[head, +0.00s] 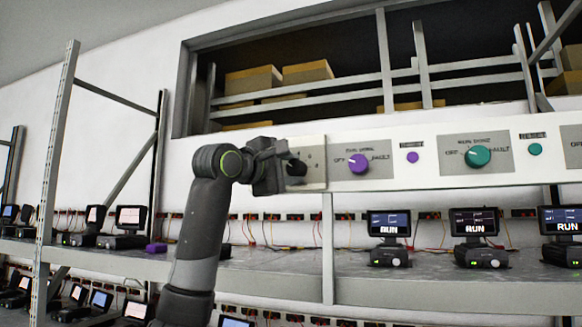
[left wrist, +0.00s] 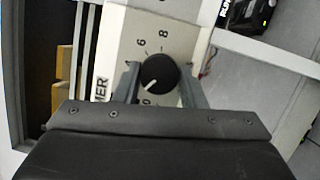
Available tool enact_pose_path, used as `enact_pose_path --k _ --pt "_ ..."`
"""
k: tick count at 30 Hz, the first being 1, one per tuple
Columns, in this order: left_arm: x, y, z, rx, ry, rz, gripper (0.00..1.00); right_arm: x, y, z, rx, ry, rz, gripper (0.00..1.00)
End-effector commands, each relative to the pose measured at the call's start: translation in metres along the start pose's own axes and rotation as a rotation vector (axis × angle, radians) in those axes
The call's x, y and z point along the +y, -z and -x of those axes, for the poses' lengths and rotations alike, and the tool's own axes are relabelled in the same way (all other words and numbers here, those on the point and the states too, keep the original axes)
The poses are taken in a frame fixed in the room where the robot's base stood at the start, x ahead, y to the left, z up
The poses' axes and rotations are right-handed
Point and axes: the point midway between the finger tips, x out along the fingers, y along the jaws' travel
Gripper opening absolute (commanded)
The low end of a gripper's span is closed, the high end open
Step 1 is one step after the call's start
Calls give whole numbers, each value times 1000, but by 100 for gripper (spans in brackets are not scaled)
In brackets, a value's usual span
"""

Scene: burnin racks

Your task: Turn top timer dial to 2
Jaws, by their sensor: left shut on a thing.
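The timer dial (left wrist: 158,71) is a round black knob on a pale panel plate, with a white pointer line directed to the lower left in the left wrist view. Printed numbers, including 6 and 8, ring it. Part of the word TIMER shows beside it. My left gripper (left wrist: 157,76) is shut on the dial, one finger on each side. In the head view my left gripper (head: 286,168) reaches the left end of the white panel, and the dark dial (head: 297,168) shows at its tips. The lowest part of the number ring is partly hidden by the gripper. My right gripper is out of view.
The white panel (head: 425,178) continues right with a purple knob (head: 358,164) and a teal knob (head: 477,156). A shelf (head: 430,290) below carries several small monitors, three reading RUN. A grey rack post (head: 58,150) stands left. Cardboard boxes (head: 252,80) sit behind the opening above.

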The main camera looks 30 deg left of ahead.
Motion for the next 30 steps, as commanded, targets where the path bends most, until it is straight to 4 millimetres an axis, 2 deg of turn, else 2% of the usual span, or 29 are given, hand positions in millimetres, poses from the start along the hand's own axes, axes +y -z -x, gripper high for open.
enact_pose_path --k 12,30 --pt "0 0 -1 -10 79 -218 14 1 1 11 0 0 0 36" --pt "-1 0 -1 -12 96 -261 14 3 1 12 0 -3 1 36"
